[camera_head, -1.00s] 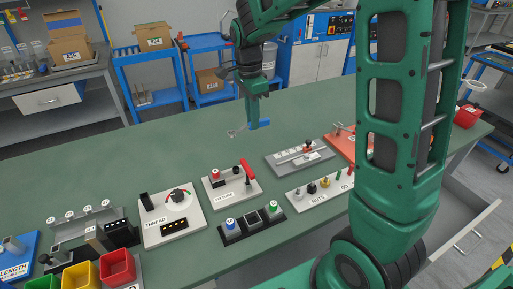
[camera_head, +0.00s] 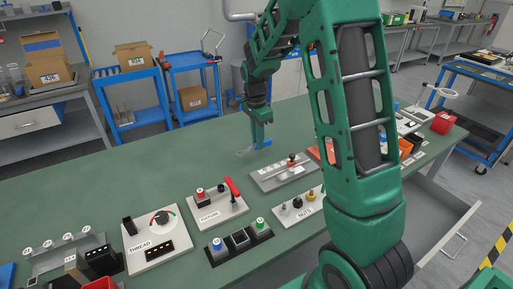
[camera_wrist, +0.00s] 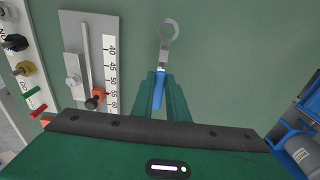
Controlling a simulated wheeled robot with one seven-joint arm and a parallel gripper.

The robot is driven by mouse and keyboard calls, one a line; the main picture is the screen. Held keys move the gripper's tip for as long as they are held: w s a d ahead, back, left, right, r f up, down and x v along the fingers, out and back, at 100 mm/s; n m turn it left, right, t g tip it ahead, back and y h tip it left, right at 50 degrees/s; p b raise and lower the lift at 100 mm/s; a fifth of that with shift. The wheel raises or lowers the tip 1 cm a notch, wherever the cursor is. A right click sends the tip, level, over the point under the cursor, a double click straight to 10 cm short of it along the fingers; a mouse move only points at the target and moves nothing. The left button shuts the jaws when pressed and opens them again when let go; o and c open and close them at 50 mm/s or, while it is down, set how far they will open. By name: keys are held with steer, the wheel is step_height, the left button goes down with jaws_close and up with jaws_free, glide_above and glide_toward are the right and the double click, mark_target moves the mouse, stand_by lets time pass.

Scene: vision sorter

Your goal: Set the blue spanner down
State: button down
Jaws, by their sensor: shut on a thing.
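The blue spanner has a blue handle (camera_wrist: 159,92) and a grey ring end (camera_wrist: 168,31). My gripper (camera_wrist: 161,86) is shut on the handle in the wrist view, and the ring end points away from it. In the head view my gripper (camera_head: 258,141) points down over the green table (camera_head: 120,180), and the spanner (camera_head: 244,153) sticks out to its left. I cannot tell whether the spanner touches the table. The fingers hide part of the handle.
A grey length gauge (camera_head: 282,174) lies close by, with the NUTS board (camera_head: 304,210) in front. The FIXTURE board (camera_head: 218,208) and THREAD board (camera_head: 153,238) stand nearer left. The table is bare left of and behind the spanner.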

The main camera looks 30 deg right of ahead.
steer(key=shift+f, duration=1.6)
steer(key=c, duration=1.7)
jaws_free()
steer(key=shift+f, duration=0.1)
steer(key=shift+c, duration=0.2)
step_height(320, 180, up, 12)
steer(key=shift+a, duration=0.3)
